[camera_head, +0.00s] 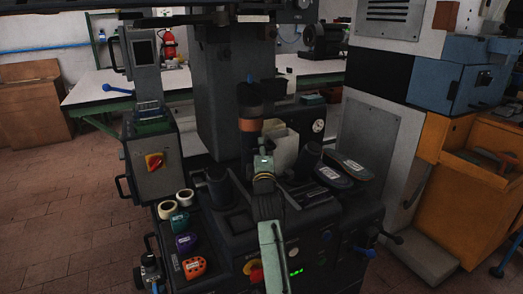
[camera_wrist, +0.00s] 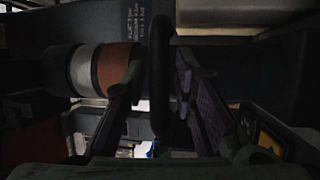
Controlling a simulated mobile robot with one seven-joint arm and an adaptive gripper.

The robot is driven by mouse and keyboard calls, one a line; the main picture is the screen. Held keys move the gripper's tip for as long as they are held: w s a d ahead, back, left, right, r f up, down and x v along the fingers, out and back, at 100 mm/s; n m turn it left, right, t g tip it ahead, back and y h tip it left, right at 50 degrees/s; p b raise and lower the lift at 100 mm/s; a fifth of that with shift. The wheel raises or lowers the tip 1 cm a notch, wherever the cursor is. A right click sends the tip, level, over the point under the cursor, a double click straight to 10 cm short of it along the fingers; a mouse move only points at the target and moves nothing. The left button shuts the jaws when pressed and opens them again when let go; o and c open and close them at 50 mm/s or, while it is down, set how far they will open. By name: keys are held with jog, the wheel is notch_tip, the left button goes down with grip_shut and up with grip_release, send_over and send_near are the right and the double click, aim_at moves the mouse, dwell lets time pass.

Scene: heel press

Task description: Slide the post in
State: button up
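In the head view my gripper (camera_head: 259,157) reaches up to the middle of the press, close below a dark upright cylinder with a copper-brown band (camera_head: 250,125). In the wrist view this cylinder lies sideways at left, with a grey band and a copper band (camera_wrist: 113,68). The fingers of my gripper (camera_wrist: 158,82) stand apart, on either side of a dark rounded bar (camera_wrist: 160,60). I cannot tell whether they touch it. No part can be told for sure as the post.
The press's left shelf holds white rolls (camera_head: 167,209) and teal, purple and orange (camera_head: 194,267) items. Two dark soles (camera_head: 337,178) lie at right. A control box (camera_head: 155,162) stands left, an orange cabinet (camera_head: 470,160) right. A white table (camera_head: 110,85) is behind.

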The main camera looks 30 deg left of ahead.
jog(key=shift+o, duration=0.5)
jog(key=shift+d, duration=0.1)
jog(key=shift+s+d+f, duration=0.1)
jog(key=v, duration=1.1)
jog(key=shift+s+d, duration=0.2)
jog(key=shift+s, duration=0.1)
